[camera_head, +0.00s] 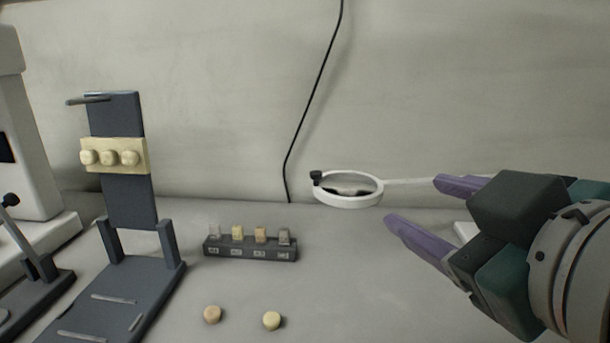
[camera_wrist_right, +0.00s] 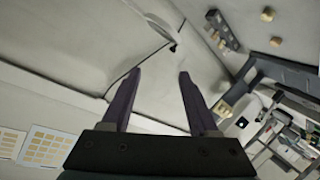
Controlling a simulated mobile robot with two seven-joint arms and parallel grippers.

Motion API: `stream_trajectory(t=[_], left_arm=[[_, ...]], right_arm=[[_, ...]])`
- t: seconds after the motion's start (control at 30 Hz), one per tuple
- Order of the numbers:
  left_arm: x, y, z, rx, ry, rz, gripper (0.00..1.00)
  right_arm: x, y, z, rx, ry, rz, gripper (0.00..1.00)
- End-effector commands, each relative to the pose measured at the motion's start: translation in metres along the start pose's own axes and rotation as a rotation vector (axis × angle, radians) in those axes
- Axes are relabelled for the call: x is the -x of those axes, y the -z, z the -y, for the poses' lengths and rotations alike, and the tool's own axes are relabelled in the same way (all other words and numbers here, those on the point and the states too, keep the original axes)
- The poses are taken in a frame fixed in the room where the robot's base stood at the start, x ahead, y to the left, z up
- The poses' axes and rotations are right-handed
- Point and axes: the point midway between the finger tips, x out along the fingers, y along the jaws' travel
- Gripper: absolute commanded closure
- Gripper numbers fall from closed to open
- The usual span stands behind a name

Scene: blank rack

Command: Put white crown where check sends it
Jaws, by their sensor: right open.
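Two loose crowns lie apart on the bench in the head view. The left one (camera_head: 212,314) is tan; the right one (camera_head: 272,320) is paler, closer to white. A small dark rack (camera_head: 250,252) behind them holds several small blocks or tabs in labelled places; the labels are too small to read. My right gripper (camera_head: 415,200) has purple fingers, open and empty, in the air at the right, away from the crowns. It also shows in the wrist view (camera_wrist_right: 160,72). My left gripper is out of view.
A white ring magnifier (camera_head: 348,201) on a thin arm stands between the rack and my right gripper. A black cable (camera_head: 312,95) hangs down the wall. A white machine (camera_head: 32,150) stands at far left. Bench right of the crowns is clear.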

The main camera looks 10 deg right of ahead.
Motion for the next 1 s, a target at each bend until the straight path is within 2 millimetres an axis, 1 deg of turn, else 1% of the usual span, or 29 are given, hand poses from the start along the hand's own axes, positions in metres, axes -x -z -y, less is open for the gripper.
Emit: stream_trajectory(t=[0.03,0.07,0.1,0.17,0.2,0.3,0.37,0.43,0.67,0.77,0.87,0.97,1.0], left_arm=[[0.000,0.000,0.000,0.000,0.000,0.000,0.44],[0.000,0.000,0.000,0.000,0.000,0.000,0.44],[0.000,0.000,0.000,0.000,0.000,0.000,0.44],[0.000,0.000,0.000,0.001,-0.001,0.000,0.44],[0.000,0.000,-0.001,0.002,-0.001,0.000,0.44],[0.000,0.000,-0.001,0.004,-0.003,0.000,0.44],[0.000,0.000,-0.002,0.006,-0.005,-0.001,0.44],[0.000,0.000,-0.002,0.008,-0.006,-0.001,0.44],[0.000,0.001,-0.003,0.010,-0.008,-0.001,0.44],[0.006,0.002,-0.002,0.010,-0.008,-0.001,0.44],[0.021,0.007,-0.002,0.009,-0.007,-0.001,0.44],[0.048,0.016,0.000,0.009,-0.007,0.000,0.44],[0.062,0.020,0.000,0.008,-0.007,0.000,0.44]], right_arm=[[0.013,-0.048,0.013,-0.095,0.065,0.191,0.40],[0.024,-0.072,0.022,-0.141,0.104,0.298,0.40],[0.041,-0.100,0.035,-0.197,0.155,0.427,0.40],[0.067,-0.132,0.051,-0.260,0.225,0.591,0.40],[0.084,-0.147,0.061,-0.292,0.267,0.679,0.40],[0.117,-0.169,0.076,-0.343,0.341,0.830,0.40],[0.128,-0.175,0.081,-0.357,0.366,0.878,0.40],[0.134,-0.178,0.084,-0.364,0.379,0.904,0.40],[0.134,-0.178,0.084,-0.363,0.381,0.905,0.40],[0.135,-0.173,0.081,-0.362,0.381,0.904,0.40],[0.140,-0.160,0.072,-0.362,0.380,0.904,0.40],[0.148,-0.137,0.058,-0.361,0.380,0.904,0.40],[0.152,-0.125,0.050,-0.361,0.380,0.904,0.40]])
